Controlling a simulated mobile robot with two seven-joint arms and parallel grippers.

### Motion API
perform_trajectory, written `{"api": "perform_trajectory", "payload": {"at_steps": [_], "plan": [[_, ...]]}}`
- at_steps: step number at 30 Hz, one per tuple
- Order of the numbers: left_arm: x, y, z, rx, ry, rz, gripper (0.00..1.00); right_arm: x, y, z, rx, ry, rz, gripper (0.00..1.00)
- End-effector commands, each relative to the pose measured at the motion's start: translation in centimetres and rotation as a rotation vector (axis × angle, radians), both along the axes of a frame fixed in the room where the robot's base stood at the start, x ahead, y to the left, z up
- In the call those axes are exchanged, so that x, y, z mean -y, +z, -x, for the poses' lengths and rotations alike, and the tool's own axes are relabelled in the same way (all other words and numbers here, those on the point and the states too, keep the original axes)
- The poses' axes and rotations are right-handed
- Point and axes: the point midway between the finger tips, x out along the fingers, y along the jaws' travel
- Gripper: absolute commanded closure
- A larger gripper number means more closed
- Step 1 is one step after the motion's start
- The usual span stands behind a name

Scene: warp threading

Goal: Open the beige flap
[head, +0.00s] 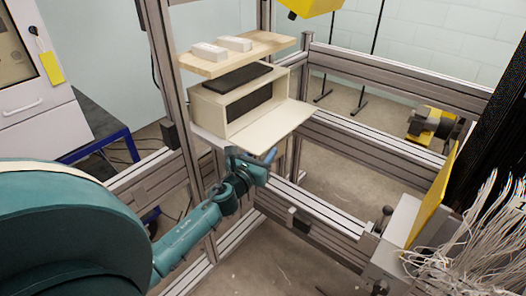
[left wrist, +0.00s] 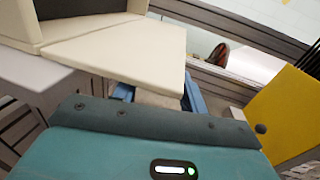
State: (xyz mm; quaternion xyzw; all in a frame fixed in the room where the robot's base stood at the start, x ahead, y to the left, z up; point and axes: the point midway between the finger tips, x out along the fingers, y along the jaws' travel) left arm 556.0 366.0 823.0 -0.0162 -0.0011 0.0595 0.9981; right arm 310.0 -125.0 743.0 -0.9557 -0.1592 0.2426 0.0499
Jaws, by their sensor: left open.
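The beige box (head: 218,112) stands on a shelf of the metal frame, with its dark opening facing front right. The beige flap (head: 272,129) hangs out from the opening, roughly level and tilted slightly down, so the box stands open. In the left wrist view the flap (left wrist: 125,48) spreads as a flat panel just beyond the gripper. My left gripper (head: 250,158) is open and empty at the flap's near edge, appearing slightly below it. Its blue fingers (left wrist: 158,90) are partly hidden under the flap in the wrist view; contact cannot be told. My right gripper is not in view.
A wooden board (head: 237,54) with two white blocks sits above the box. Aluminium rails (head: 375,150) surround the shelf. A yellow panel (head: 432,200) and a bundle of white threads (head: 465,245) stand at the right. Open space lies right of the flap.

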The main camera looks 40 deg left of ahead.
Motion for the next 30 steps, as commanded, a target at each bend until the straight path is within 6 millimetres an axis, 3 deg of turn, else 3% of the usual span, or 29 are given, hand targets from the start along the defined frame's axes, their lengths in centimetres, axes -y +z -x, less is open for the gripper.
{"api": "perform_trajectory", "payload": {"at_steps": [10, 26, 30], "plan": [[-0.01, -0.03, -0.44, -0.001, -0.001, 0.001, 0.57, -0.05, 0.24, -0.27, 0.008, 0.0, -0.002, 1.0], [-0.02, -0.04, -0.41, -0.001, 0.0, 0.002, 1.0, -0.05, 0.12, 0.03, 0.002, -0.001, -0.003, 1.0], [-0.02, -0.05, -0.4, -0.001, 0.0, 0.002, 1.0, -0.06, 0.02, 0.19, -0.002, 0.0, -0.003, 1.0]]}}
